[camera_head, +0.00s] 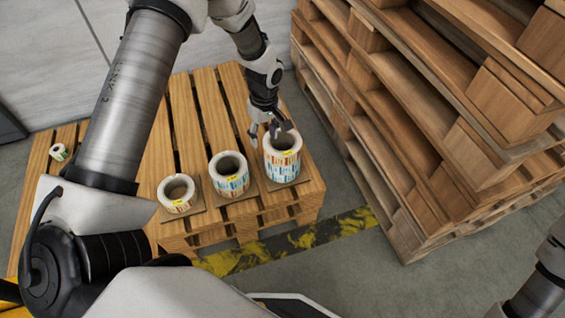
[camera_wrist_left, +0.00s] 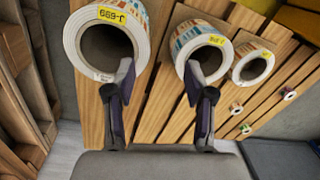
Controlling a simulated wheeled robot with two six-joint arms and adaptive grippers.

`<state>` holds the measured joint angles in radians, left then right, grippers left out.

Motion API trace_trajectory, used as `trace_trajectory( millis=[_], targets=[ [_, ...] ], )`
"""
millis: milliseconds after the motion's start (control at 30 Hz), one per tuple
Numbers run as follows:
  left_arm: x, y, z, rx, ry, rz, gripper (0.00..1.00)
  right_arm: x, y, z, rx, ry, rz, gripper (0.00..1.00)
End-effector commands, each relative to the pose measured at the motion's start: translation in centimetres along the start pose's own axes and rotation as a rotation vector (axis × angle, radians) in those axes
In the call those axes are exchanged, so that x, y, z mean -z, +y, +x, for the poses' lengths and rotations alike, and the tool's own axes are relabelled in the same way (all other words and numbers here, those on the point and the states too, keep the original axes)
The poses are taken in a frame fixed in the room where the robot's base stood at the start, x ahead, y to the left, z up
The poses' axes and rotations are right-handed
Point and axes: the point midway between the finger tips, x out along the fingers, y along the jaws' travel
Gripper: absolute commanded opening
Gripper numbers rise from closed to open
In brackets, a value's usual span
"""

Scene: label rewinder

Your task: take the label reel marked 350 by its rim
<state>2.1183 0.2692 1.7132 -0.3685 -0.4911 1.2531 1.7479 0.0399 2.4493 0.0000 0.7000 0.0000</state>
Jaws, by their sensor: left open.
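Three upright label reels stand in a row on a wooden pallet, rising in height to the right in the head view: a short reel (camera_head: 177,206), a middle reel (camera_head: 231,186) and a tall reel (camera_head: 283,168). In the left wrist view the tall reel (camera_wrist_left: 72,42) reads J-699. The yellow tags on the middle reel (camera_wrist_left: 181,68) and the short reel (camera_wrist_left: 236,66) are too small to read surely. My left gripper (camera_head: 269,130) is open and empty near the top of the tall reel. In the wrist view its fingers (camera_wrist_left: 158,92) overlap the tall and middle reels; contact is unclear.
The pallet (camera_head: 210,105) has bare slats behind the reels. A tiny reel (camera_head: 59,152) lies at its far left. A high stack of pallets (camera_head: 440,120) rises close on the right. Yellow-black floor tape (camera_head: 300,238) runs in front. Part of my right arm shows at bottom right.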

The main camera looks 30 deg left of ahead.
Motion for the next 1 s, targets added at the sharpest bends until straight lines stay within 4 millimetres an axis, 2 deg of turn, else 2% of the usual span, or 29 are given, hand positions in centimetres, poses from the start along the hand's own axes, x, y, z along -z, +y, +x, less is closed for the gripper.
trace_trajectory(
  millis=[33,100,267,467,600,700,933,1000],
  targets=[
    [0.9,1.1,2.1,-0.038,0.01,-0.012,0.54,0.0,0.0,3.6,0.0,0.001,0.0,0.4],
    [1.3,1.6,1.8,-0.064,0.014,-0.02,0.54,0.1,0.0,4.6,0.0,0.001,0.0,0.4],
    [1.5,2.0,2.0,-0.079,0.019,-0.02,0.54,0.1,0.0,5.0,0.0,0.002,0.0,0.4],
    [1.5,2.2,4.4,-0.078,0.019,-0.02,0.54,0.1,0.0,5.9,0.0,0.002,0.0,0.4],
    [1.5,2.7,7.2,-0.076,0.019,-0.019,0.54,0.1,0.1,7.7,0.0,0.002,0.0,0.4],
    [1.5,2.8,8.6,-0.076,0.018,-0.019,0.54,0.1,0.1,8.1,0.0,0.001,0.0,0.4],
    [1.5,2.8,8.6,-0.078,0.019,-0.019,0.54,0.1,0.1,7.9,0.0,0.002,0.0,0.4],
    [1.5,2.8,8.6,-0.078,0.018,-0.019,0.29,0.1,0.1,7.9,0.0,0.002,0.0,0.4]
  ],
)
